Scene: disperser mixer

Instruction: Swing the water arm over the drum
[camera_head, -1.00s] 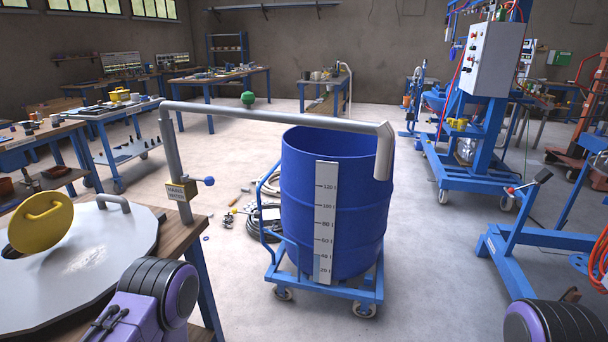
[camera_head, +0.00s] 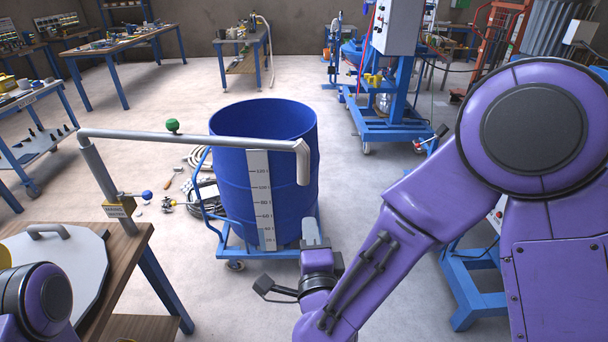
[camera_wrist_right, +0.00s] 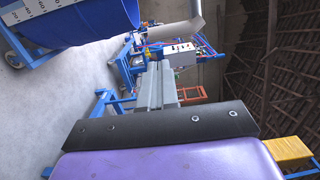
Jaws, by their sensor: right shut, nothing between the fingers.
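The water arm (camera_head: 190,138) is a grey pipe that runs right from a post at the table corner. The blue drum (camera_head: 230,185) stands upright with an open top and a litre scale. In the right wrist view, the spout (camera_wrist_right: 184,31) shows apart from the drum (camera_wrist_right: 85,22). My right gripper (camera_head: 312,232) is shut and empty, in front of the drum's lower right side and below the spout. Its grey fingers show in the wrist view (camera_wrist_right: 157,84). My left gripper is out of view.
The drum stands on a blue wheeled cart (camera_head: 243,252). A blue knob (camera_head: 147,195) and a yellowish tag are on the post. A lid (camera_head: 60,262) lies on the left table. Hoses lie left of the drum. A blue machine (camera_head: 395,105) stands behind right.

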